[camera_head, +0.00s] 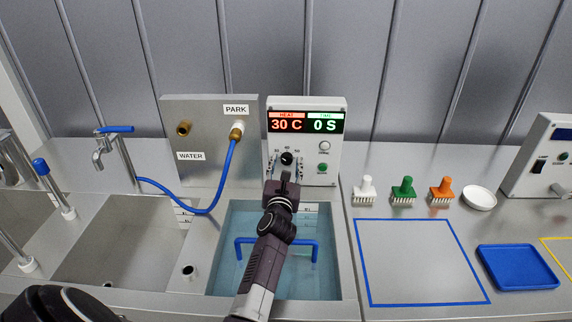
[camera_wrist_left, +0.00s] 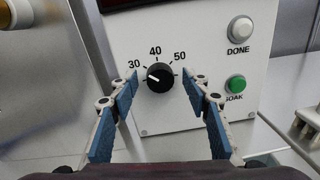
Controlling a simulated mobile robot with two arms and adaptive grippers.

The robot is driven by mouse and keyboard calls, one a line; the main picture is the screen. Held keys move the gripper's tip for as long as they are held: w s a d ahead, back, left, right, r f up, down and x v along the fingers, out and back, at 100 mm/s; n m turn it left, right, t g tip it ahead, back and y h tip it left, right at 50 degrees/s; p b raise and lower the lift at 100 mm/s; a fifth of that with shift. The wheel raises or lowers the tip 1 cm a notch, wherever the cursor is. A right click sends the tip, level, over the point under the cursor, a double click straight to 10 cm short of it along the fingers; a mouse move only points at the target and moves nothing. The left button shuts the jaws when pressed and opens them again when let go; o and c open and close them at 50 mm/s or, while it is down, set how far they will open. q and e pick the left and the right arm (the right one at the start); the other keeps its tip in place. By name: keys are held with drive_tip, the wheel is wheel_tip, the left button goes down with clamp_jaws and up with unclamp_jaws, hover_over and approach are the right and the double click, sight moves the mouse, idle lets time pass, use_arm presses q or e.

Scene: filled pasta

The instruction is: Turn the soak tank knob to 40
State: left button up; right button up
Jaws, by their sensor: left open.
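The soak tank knob (camera_head: 287,158) is a small black dial on the white control panel behind the tank. In the left wrist view the knob (camera_wrist_left: 160,77) has a white pointer mark toward the 30 side, with 30, 40 and 50 printed around it. The red heat display (camera_head: 287,124) reads 30 C. My left gripper (camera_head: 283,169) is in front of the panel. In the left wrist view its open blue-padded fingers (camera_wrist_left: 160,86) flank the knob, with visible gaps on both sides. My right gripper is not in view.
The panel has a white DONE button (camera_wrist_left: 240,29) and a green SOAK button (camera_wrist_left: 235,85) right of the knob. The water-filled soak tank (camera_head: 222,222) with a blue-handled rack (camera_head: 243,241) lies below my arm. Several brushes, including a white one (camera_head: 365,188), stand to the right.

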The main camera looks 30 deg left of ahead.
use_arm(q)
drive_tip(key=c, duration=1.2)
drive_tip(key=shift+o, duration=0.2)
drive_tip(key=m+p, duration=0.3)
drive_tip(key=shift+r, duration=0.2)
drive_tip(key=m+p, duration=0.3)
drive_tip(key=m, duration=0.1)
drive_tip(key=shift+d+f+m+g+p, duration=0.1)
drive_tip(key=shift+f+m+g+p, duration=0.15)
drive_tip(key=shift+m+p, duration=0.75)
drive_tip(key=shift+m, duration=0.4)
